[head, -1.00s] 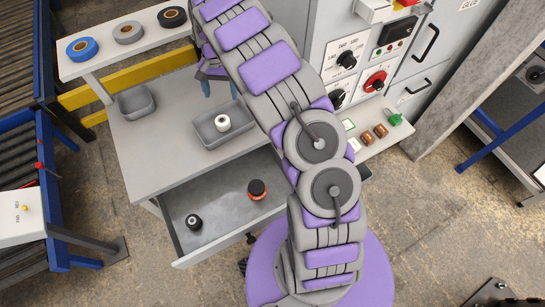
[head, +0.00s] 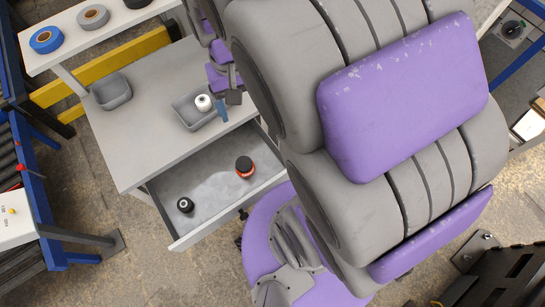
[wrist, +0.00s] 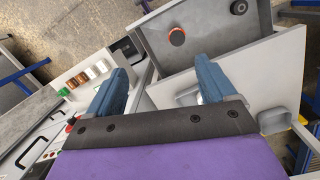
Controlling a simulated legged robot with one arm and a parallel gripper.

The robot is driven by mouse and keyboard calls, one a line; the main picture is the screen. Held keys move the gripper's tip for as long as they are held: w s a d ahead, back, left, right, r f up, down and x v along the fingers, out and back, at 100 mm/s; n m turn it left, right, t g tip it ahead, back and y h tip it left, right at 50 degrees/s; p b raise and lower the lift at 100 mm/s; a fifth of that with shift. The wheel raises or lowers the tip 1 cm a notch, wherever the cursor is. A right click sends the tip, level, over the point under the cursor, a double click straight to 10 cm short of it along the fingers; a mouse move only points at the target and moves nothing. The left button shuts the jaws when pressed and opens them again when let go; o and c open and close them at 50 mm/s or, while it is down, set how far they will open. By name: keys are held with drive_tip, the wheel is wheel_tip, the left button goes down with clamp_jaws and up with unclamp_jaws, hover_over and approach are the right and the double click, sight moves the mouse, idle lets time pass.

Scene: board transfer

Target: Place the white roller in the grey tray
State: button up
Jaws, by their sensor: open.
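The white roller (head: 204,103) stands upright in the grey tray (head: 184,118) on the table, towards the tray's right end. My gripper (wrist: 163,72) is open, its two blue fingers wide apart with nothing held between them. In the head view a blue fingertip shows just right of the roller; the rest of the gripper is partly hidden by my arm. In the wrist view the right finger covers most of the tray, and only a sliver of white shows beside it. I cannot tell whether the finger touches the roller or tray.
A second grey bin (head: 112,92) sits left on the table (head: 140,140). The open drawer (head: 215,200) holds a black roller (head: 185,205) and an orange-black roller (head: 244,167). A shelf with tape rolls (head: 46,39) stands behind. A control panel (wrist: 35,150) lies left in the wrist view.

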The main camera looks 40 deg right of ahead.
drive_tip(key=s+a+f+n, duration=0.1)
drive_tip(key=s+a+n, duration=0.1)
drive_tip(key=s, duration=1.1)
drive_tip(key=shift+s+a+f+n, duration=0.15)
drive_tip(key=shift+s+f+n, duration=0.2)
drive_tip(key=shift+n, duration=0.35)
drive_tip(key=shift+s, duration=0.1)
